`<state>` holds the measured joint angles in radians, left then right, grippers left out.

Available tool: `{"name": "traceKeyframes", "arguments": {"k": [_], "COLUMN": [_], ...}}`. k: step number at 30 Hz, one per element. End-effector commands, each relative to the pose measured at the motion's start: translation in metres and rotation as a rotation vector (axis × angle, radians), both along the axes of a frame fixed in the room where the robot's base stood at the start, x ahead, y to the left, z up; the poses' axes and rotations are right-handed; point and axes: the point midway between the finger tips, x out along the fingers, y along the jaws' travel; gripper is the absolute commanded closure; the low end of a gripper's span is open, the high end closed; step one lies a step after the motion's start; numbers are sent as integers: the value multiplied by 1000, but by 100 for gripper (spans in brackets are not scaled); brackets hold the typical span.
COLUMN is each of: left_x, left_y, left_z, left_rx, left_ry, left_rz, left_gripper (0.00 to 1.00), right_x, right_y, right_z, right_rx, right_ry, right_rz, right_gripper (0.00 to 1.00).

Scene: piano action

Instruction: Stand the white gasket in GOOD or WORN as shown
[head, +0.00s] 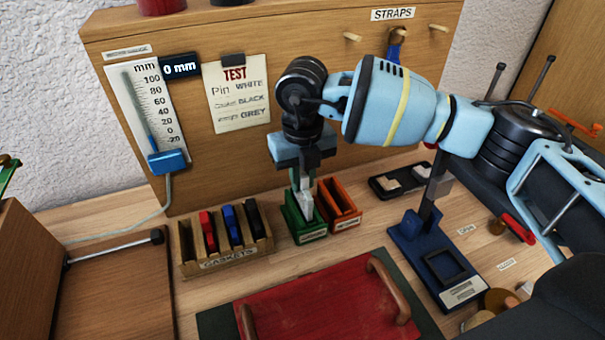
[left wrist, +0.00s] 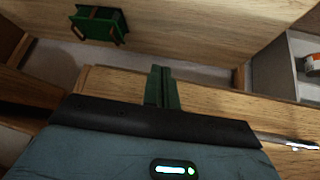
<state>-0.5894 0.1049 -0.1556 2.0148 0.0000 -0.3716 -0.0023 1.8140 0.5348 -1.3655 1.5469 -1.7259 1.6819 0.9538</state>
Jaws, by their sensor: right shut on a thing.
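My right gripper (head: 304,186) points down over the green box (head: 309,233) and is shut on the white gasket (head: 306,207). The gasket stands roughly upright, its lower part inside the green box; whether it touches the bottom is hidden. The orange box (head: 341,203) stands just right of the green one, with no white gasket visible in it. Both boxes' front labels are too small to read. My left gripper (left wrist: 163,88) shows in the left wrist view, its green fingers together with nothing visible between them.
The gasket rack (head: 225,258) holds red, blue and black gaskets. A gauge (head: 147,115) with a "0 mm" display (head: 180,66) and a TEST card (head: 238,95) are on the back board. A red panel with handles (head: 320,300) lies in front; a blue stand (head: 437,262) is at right.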

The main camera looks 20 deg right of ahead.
Motion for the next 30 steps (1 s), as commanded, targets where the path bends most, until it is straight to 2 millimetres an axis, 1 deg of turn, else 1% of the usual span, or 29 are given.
{"name": "traceKeyframes", "arguments": {"k": [8,23,30], "left_x": [0,0,-1], "left_y": [0,0,0], "left_z": [-1,-1,-2], "left_rx": [0,0,0], "left_ry": [1,1,2], "left_rz": [0,0,0], "left_gripper": [100,100,100], "right_x": [0,0,0], "right_y": [0,0,0], "right_z": [-6,-6,-10], "right_rx": [0,1,1], "right_ry": [0,0,0], "right_rz": [0,0,0], "right_gripper": [100,100,100]}}
